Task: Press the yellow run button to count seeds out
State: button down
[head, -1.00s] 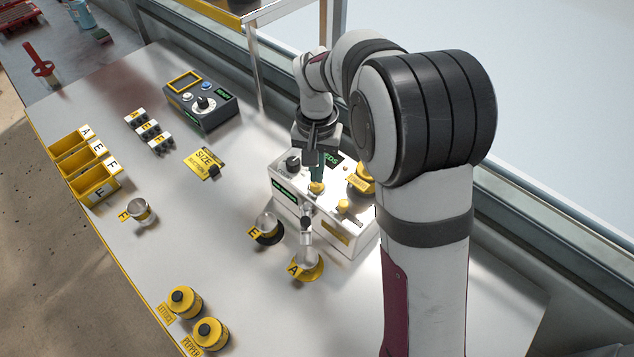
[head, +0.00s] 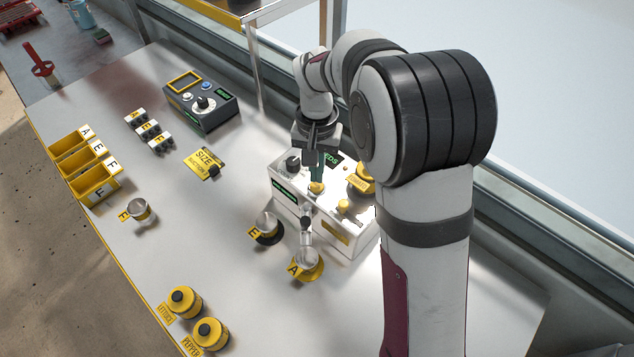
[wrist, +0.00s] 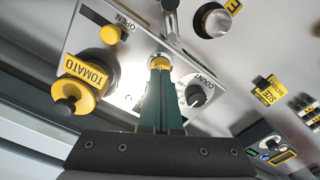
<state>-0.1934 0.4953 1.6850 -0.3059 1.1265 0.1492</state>
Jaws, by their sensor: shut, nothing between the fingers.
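The white seeder box (head: 338,233) stands right of the table's middle. A yellow button (head: 316,188) on its top sits directly under my gripper (head: 317,181). In the wrist view the green fingers of my gripper (wrist: 160,66) are shut together and empty, with their tips at this yellow button (wrist: 160,57). The tips partly cover the button, and I cannot tell whether it is pushed down. The COUNT dial (wrist: 196,95) is beside it. A second yellow button (wrist: 110,34), near the OPEN label, is apart from my fingers.
The TOMATO jar (wrist: 75,88) sits on the box. Cup E (head: 267,228) and cup A (head: 307,264) stand in front of it. A dark control box (head: 203,104), yellow bins (head: 95,184) and the lettuce jar (head: 184,301) are farther away. The table's middle left is mostly clear.

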aim_at(317, 185)
jog(key=shift+f, duration=1)
jog(key=shift+r, duration=0.15)
notch_tip(317, 185, up, 8)
dwell(0.7)
jog(key=s+d+m+y, duration=0.1)
jog(key=s+d, duration=0.1)
jog(key=s, duration=1.2)
jog(key=s+d+m, duration=0.1)
jog(key=s+d, duration=0.1)
jog(key=s, duration=1.2)
jog(key=shift+d+r+m+y, duration=0.3)
jog(key=shift+y, duration=0.1)
